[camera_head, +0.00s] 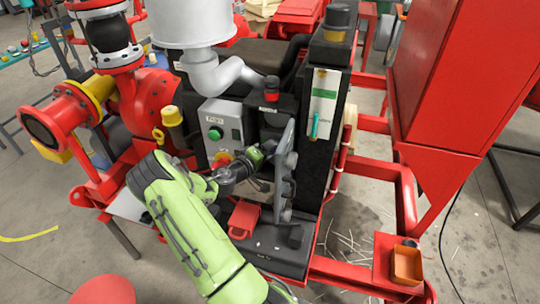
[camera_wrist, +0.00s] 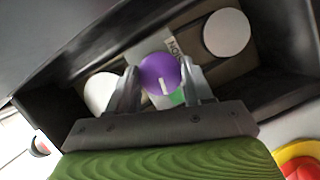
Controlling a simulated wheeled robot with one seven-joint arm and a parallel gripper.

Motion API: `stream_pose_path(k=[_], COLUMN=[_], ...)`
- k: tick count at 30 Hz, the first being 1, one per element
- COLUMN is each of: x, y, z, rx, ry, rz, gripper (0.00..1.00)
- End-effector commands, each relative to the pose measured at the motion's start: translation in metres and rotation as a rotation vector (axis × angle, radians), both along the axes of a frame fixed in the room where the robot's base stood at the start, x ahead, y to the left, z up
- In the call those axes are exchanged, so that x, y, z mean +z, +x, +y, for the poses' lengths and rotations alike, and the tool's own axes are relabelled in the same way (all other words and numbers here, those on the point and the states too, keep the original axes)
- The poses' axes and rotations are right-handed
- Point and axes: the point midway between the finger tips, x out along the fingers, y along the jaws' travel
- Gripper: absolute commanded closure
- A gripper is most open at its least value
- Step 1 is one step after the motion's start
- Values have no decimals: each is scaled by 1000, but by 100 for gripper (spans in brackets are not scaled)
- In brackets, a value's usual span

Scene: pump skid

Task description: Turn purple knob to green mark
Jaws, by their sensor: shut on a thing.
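The purple knob (camera_wrist: 159,74) shows in the wrist view between the two fingers of my gripper (camera_wrist: 160,88), which is shut on it. A white pointer line on the knob points down in that view. A green mark (camera_wrist: 178,97) shows just below and right of the knob, close to the pointer line and partly hidden by the gripper. In the head view my gripper (camera_head: 262,153) reaches in at the control panel, and the knob is hidden there.
White round parts (camera_wrist: 227,33) flank the knob inside a dark recess. A grey box with a green button (camera_head: 215,133) stands left of my gripper in the head view. A red-yellow knob (camera_wrist: 298,160) is near the lower right in the wrist view. Grey round parts (camera_head: 286,165) stand close on the right.

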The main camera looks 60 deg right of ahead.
Motion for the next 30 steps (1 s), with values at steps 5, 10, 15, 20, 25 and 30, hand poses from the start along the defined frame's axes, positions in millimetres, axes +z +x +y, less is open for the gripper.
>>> stream_pose_path(k=[5,10,15,20,25,30], x=[-4,-3,-3,-2,-2,-3], y=[1,1,1,1,1,1], z=[1,1,1,1,1,1], rx=[2,2,2,1,1,3], ry=[-13,-21,-26,-26,-26,-25], rz=[98,157,186,193,193,192], gripper=[80,80,80,80,80,40])
